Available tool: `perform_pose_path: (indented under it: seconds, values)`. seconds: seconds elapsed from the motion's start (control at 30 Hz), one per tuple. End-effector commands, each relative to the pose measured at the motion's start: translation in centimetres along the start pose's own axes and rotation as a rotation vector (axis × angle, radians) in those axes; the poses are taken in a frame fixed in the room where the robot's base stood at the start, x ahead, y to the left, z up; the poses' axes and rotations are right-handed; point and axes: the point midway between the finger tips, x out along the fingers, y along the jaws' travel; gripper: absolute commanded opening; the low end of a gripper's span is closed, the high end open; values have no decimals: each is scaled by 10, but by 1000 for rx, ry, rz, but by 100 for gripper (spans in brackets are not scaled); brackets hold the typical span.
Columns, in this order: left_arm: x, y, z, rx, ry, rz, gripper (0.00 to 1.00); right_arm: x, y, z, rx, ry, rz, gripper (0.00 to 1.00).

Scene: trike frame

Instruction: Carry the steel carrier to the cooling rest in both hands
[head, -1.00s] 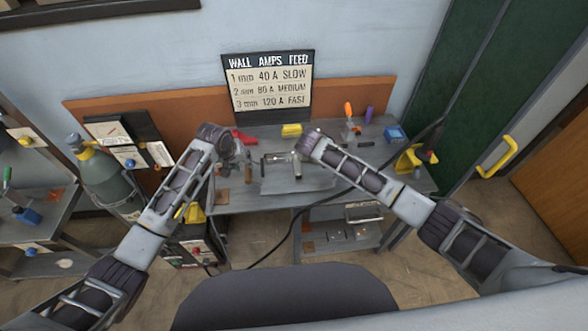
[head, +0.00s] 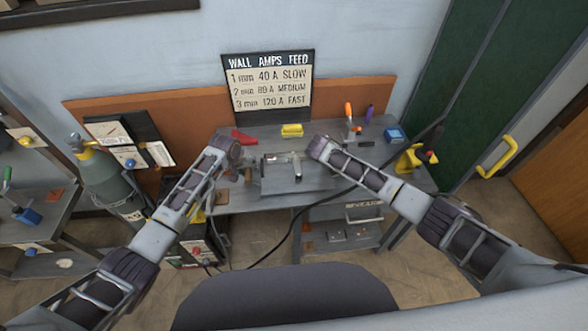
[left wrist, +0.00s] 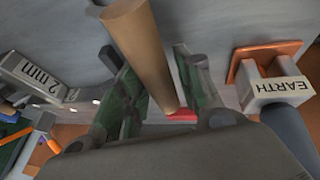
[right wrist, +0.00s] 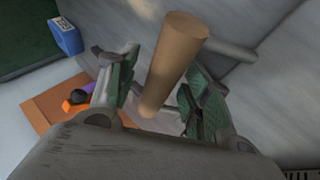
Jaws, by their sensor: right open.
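The steel carrier (head: 281,165) sits at the middle of the bench, a grey bar with a short cylinder across it. A tan handle (left wrist: 142,50) lies between the fingers of my left gripper (left wrist: 147,62), which looks open around it. Another tan handle (right wrist: 172,65) lies between the spread fingers of my right gripper (right wrist: 152,72). In the head view my wrists hide most of both grippers and the handles, at the left and right of the carrier. I cannot pick out the cooling rest for certain.
The bench (head: 240,200) also holds a yellow block (head: 292,130), a red item (head: 243,136), a blue box (head: 394,135) and an orange-handled tool (head: 349,117). The EARTH clamp block (left wrist: 270,88) is near my left gripper. A dark cable (head: 318,202) crosses the bench front.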

Motion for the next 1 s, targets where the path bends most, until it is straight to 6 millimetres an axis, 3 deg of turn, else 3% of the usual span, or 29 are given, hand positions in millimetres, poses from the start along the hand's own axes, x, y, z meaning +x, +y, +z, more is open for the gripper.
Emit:
perform_pose_path:
  seconds: [0.23, 0.5, 0.6, 1.0]
  values:
    - [0, 0, 0, 0, 0, 0, 33, 0, 0, 0, 0, 0, 0, 47]
    - [0, 0, 0, 0, 0, 0, 0, 0, 0, 0, 0, 0, 0, 12]
    - [0, 0, 0, 0, 0, 0, 0, 0, 0, 0, 0, 0, 0, 0]
    - [0, 0, 0, 0, 0, 0, 0, 0, 0, 0, 0, 0, 0, 0]
